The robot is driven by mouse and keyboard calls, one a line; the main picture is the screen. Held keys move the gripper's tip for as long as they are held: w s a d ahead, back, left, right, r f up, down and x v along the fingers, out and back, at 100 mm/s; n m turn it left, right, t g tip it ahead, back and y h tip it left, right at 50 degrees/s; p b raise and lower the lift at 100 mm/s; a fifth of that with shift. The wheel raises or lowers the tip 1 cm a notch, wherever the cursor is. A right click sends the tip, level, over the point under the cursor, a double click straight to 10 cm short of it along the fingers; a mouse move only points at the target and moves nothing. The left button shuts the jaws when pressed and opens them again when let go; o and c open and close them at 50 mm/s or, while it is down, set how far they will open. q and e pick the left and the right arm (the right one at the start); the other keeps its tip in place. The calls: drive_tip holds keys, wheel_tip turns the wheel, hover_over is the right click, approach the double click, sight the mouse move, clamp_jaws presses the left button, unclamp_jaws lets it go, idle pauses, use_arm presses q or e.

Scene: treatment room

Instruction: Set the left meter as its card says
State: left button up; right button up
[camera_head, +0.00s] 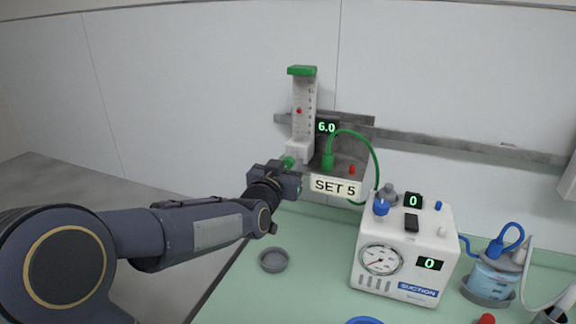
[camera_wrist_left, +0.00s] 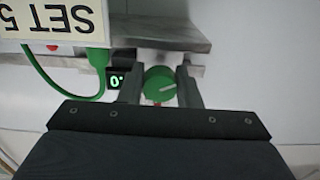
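The left meter (camera_head: 303,105) is a clear upright tube with a green cap, a scale and a red float. Its display (camera_head: 326,127) reads 6.0, and the card (camera_head: 335,187) below says SET 5. Its green knob (camera_head: 288,162) sits low at the front; in the left wrist view the knob (camera_wrist_left: 160,84) shows a pale, slanted pointer line. My left gripper (camera_head: 281,172) is at the knob. In the left wrist view its fingers (camera_wrist_left: 160,92) lie close against both sides of the knob, apparently gripping it. My right gripper is out of view.
A white suction unit (camera_head: 403,249) with a dial and two displays reading 0 stands on the green counter (camera_head: 310,242), right of the meter. A green hose (camera_head: 376,160) loops beside the card. A grey dish (camera_head: 273,260) lies near my left arm. A jar (camera_head: 493,279) stands far right.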

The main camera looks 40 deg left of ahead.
use_arm(q)
drive_tip(key=c, duration=0.3)
drive_tip(key=shift+f+m+b, duration=0.2)
drive_tip(key=shift+m+b, duration=0.4)
drive_tip(key=shift+b, duration=0.3)
drive_tip(key=shift+m+b, duration=0.35)
drive_tip(key=shift+m, duration=0.15)
drive_tip(key=shift+r+m, duration=0.2)
drive_tip(key=shift+m, duration=0.6)
drive_tip(key=o, duration=1)
drive_tip(key=shift+c, duration=0.2)
drive_tip(key=b+v, duration=0.1)
drive_tip(key=v, duration=0.6)
drive_tip(key=shift+s+b, duration=0.35)
drive_tip(key=shift+s, duration=0.05)
